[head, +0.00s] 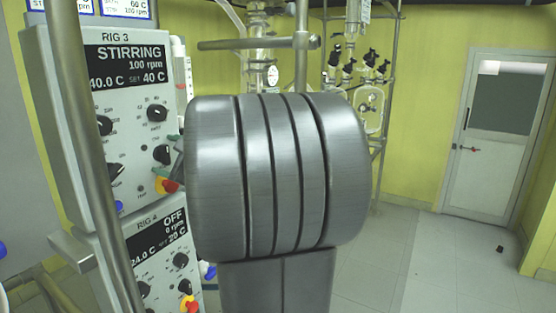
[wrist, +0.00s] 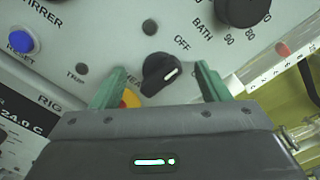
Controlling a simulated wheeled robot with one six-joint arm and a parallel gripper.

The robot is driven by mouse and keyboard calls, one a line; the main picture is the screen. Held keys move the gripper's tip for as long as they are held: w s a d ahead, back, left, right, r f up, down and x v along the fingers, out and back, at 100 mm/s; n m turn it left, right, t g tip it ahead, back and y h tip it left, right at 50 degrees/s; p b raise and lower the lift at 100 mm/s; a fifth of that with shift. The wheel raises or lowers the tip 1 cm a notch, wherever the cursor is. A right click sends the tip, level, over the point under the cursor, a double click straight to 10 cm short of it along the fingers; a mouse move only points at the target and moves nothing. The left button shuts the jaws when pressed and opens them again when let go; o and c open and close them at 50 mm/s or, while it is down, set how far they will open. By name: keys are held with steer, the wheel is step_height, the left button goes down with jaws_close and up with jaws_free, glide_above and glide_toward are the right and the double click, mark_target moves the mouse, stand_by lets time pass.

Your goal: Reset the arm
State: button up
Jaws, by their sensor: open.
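A black knob (wrist: 166,73) marked OFF lies between the fingertips in the picture, on a grey control panel (wrist: 115,35). I cannot tell whether the fingers touch the panel. The left finger partly covers a yellow and red button (wrist: 130,98).
The RIG 3 box (head: 125,130) reads "STIRRING"; the RIG 4 box (head: 150,235) below reads "OFF". A metal post (head: 90,150) stands in front of them. Glassware (head: 372,105) on a metal frame stands behind. The floor (head: 440,260) at right is mostly clear towards a door (head: 495,140).

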steer(key=m+p, duration=0.2)
steer(key=p, duration=0.1)
steer(key=shift+r, duration=0.2)
steer(key=shift+f+m+p, duration=0.1)
steer(key=shift+m+p, duration=0.9)
steer(key=shift+p, duration=0.15)
steer(key=shift+s+d+f, duration=0.1)
steer(key=shift+d+f, duration=0.05)
steer(key=shift+d, duration=0.2)
steer(key=shift+s+d, duration=0.1)
steer(key=shift+d, duration=0.05)
steer(key=shift+s, duration=0.1)
